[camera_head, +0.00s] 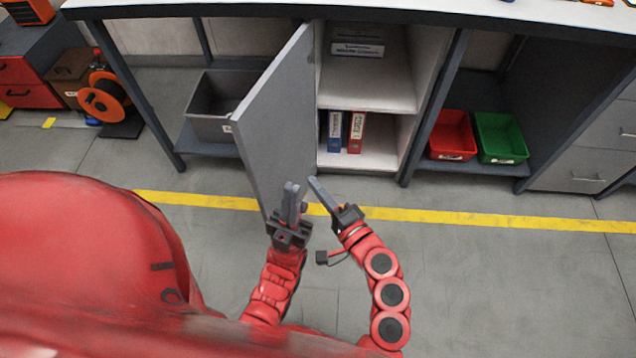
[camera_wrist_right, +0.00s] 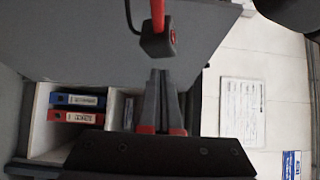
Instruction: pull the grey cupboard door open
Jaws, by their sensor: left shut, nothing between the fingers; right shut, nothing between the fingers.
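The grey cupboard door (camera_head: 277,115) stands well open in the head view, swung out toward me from the left side of the cupboard (camera_head: 372,88). Its inner face shows. My left gripper (camera_head: 291,188) is shut and empty, overlapping the door's lower right part in the picture; I cannot tell whether it touches. My right gripper (camera_head: 314,181) is shut and empty just right of it, in front of the opening. In the right wrist view, the shut fingers (camera_wrist_right: 157,75) lie before the grey door (camera_wrist_right: 95,35). The door's handle is not clearly visible.
Blue (camera_head: 335,128) and red (camera_head: 356,132) binders stand on the cupboard's lower shelf. A grey bin (camera_head: 208,122) is left of the door; red (camera_head: 451,136) and green (camera_head: 500,138) bins are at right. The workbench (camera_head: 440,17) overhangs. Floor around the yellow line (camera_head: 470,218) is clear.

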